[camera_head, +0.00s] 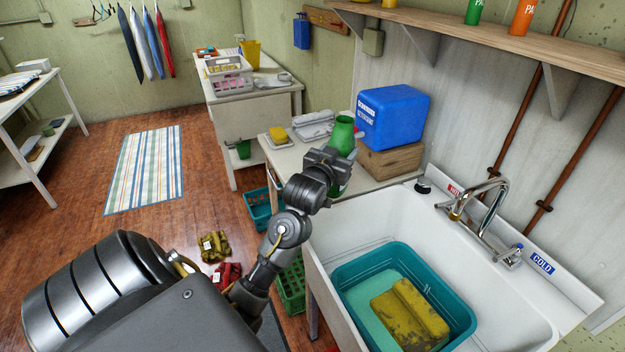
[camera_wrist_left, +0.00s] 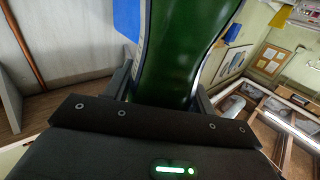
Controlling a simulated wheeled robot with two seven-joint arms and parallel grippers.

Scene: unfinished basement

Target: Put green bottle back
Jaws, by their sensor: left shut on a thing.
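The green bottle (camera_head: 342,133) is in my left gripper (camera_head: 336,160), above the small white table beside the sink. Its top half rises above the jaws, and part of its body is hidden behind the gripper. In the left wrist view the green bottle (camera_wrist_left: 185,50) fills the space between the two fingers (camera_wrist_left: 165,95), which are shut on it. I cannot tell whether its base touches the tabletop. My right gripper is not in view.
A blue box (camera_head: 393,117) on a wooden crate (camera_head: 391,160) stands just right of the bottle. A yellow sponge (camera_head: 278,133) lies to its left. The sink (camera_head: 345,222) holds a teal tub (camera_head: 468,322). A shelf (camera_head: 560,55) above carries a green (camera_head: 474,10) and an orange bottle (camera_head: 524,17).

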